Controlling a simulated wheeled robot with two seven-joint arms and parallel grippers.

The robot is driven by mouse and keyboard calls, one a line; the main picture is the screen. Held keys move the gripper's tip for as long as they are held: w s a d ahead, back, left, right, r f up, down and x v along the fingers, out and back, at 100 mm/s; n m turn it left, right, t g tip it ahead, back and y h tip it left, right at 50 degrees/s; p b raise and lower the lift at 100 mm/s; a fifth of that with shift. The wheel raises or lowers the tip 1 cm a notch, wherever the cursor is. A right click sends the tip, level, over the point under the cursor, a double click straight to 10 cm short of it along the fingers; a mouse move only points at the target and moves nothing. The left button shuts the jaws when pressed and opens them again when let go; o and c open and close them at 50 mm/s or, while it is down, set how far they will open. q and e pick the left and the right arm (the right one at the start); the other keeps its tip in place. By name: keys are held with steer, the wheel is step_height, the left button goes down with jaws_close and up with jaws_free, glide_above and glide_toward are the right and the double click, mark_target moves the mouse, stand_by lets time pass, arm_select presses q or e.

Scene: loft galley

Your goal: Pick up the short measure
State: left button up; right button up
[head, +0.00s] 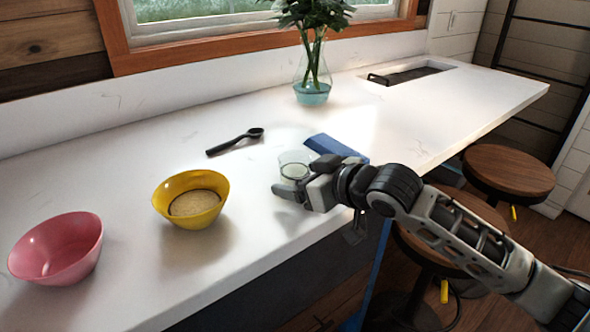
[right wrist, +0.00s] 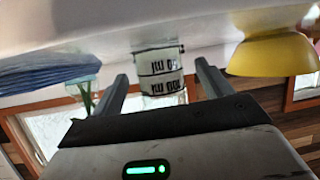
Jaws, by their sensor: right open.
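The short measure, a small clear cup with dark markings, stands on the white counter (head: 110,125). In the head view its upper part (head: 296,158) shows behind my right gripper (head: 301,178), which hides some of it. In the right wrist view the measure (right wrist: 159,69) appears between the two fingers of the right gripper (right wrist: 160,80), with space on either side. The right gripper is open and low over the counter. I cannot tell if a finger touches the measure. My left gripper is not in view.
A yellow bowl (head: 190,212) with grainy contents and a pink bowl (head: 58,250) stand to the left. A black spoon (head: 234,142) lies behind. A folded blue cloth (head: 335,147) lies just beyond the gripper. A glass vase (head: 312,90) with leaves stands at the back. Stools (head: 508,170) stand right.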

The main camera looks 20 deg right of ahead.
steer(key=shift+x, duration=1.15)
steer(key=c, duration=1.1)
steer(key=shift+c, duration=0.2)
steer(key=shift+r, duration=0.2)
steer(key=shift+r, duration=1.05)
steer(key=s+a+r+b, duration=0.1)
steer(key=s+a+r, duration=0.8)
steer(key=s+r, duration=0.1)
steer(key=shift+a+r, duration=0.3)
steer(key=shift+a, duration=0.05)
